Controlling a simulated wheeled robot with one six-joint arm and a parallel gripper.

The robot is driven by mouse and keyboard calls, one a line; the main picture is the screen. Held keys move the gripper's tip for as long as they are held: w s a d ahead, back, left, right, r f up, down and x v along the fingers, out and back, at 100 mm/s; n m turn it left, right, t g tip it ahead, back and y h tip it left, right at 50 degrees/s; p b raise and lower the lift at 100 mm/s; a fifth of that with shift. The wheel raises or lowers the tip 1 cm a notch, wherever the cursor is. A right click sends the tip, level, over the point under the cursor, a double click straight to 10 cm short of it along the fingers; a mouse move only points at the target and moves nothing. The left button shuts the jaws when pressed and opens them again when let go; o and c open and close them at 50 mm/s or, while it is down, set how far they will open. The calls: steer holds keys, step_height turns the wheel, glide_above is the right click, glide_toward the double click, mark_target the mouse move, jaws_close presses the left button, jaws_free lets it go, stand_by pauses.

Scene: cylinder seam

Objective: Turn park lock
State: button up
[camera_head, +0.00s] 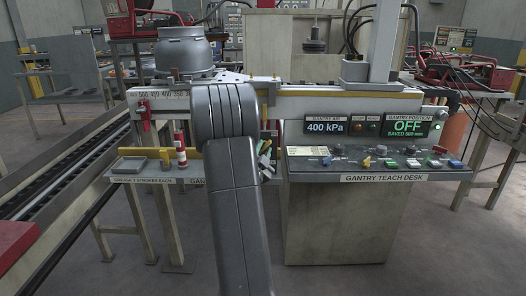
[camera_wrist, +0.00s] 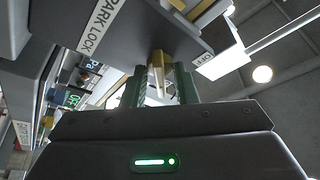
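The park lock shows in the wrist view as a dark plate with a white "PARK LOCK" label (camera_wrist: 100,25) and a small "OFF" label (camera_wrist: 204,57). A brass-coloured pin (camera_wrist: 157,62) hangs from the plate's underside. My gripper (camera_wrist: 160,85) has its two green fingers on either side of this pin, with bright gaps seeming to show between pin and fingers, so it looks open. In the head view my arm covers most of the lock area; only part of my gripper (camera_head: 265,158) shows beside it.
The gantry teach desk (camera_head: 375,178) stands at right, its screens reading 400 kPa and OFF. A small shelf (camera_head: 160,180) at left holds a tray and a red-and-white cylinder (camera_head: 181,152). A long rail (camera_head: 65,178) runs at far left. Grey floor is clear in front.

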jaws_close()
steer(key=shift+f+b, duration=0.2)
steer(key=shift+b, duration=0.4)
steer(key=n+y+b, duration=0.3)
steer(key=n+b, duration=0.3)
steer(key=n+y+b, duration=0.3)
steer(key=n+b, duration=0.3)
steer(key=n, duration=0.1)
steer(key=d+n+t+y+b, duration=0.1)
steer(key=n+y+b, duration=0.2)
steer(key=n+b, duration=0.3)
steer(key=shift+f+n+y, duration=0.15)
steer(key=shift+n+y, duration=0.15)
steer(key=shift+n, duration=0.1)
steer(key=shift+r+n+g+y+b, duration=0.2)
steer(key=shift+n+y+b, duration=0.35)
steer(key=shift+n, duration=0.8)
steer(key=shift+r+n+g+y+b, duration=0.1)
steer(key=shift+n+g+y+b, duration=0.35)
steer(key=shift+n, duration=0.9)
steer(key=o, duration=0.6)
jaws_free()
steer(key=shift+c, duration=0.2)
